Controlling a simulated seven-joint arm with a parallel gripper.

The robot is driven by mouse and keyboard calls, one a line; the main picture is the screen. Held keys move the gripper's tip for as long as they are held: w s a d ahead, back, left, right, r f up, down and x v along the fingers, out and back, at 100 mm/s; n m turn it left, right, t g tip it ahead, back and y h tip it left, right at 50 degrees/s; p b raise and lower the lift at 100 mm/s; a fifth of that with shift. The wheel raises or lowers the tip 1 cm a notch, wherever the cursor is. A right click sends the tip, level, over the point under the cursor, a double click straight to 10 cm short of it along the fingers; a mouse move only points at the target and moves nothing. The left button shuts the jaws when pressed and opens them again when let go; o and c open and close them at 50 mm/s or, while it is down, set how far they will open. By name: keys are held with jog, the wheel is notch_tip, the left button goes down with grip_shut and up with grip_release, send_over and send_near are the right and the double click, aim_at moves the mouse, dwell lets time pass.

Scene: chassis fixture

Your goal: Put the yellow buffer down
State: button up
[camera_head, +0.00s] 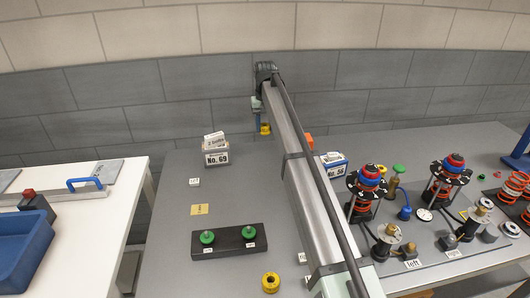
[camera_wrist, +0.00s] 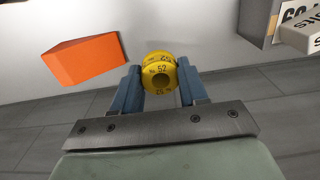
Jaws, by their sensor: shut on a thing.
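My gripper (camera_wrist: 160,90) is shut on a yellow buffer (camera_wrist: 158,72), a round ring marked 52, held between its blue fingers. In the head view this held buffer (camera_head: 265,129) shows small below the gripper (camera_head: 258,118), near the back of the grey table (camera_head: 180,235). I cannot tell whether it touches the table. A second yellow buffer (camera_head: 270,283) lies at the front of the table, left of my arm.
An orange block (camera_wrist: 85,60) is near the held buffer. The No. 69 box (camera_head: 217,157) stands to its left in the head view. A dark block (camera_head: 228,255) holds two green knobs. Spring assemblies (camera_head: 365,190) crowd the right.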

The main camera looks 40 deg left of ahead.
aim_at(265, 153)
notch_tip(265, 153, down, 10)
jog(key=shift+r, duration=0.15)
jog(key=o, duration=1.2)
notch_tip(265, 153, up, 12)
dwell(0.4)
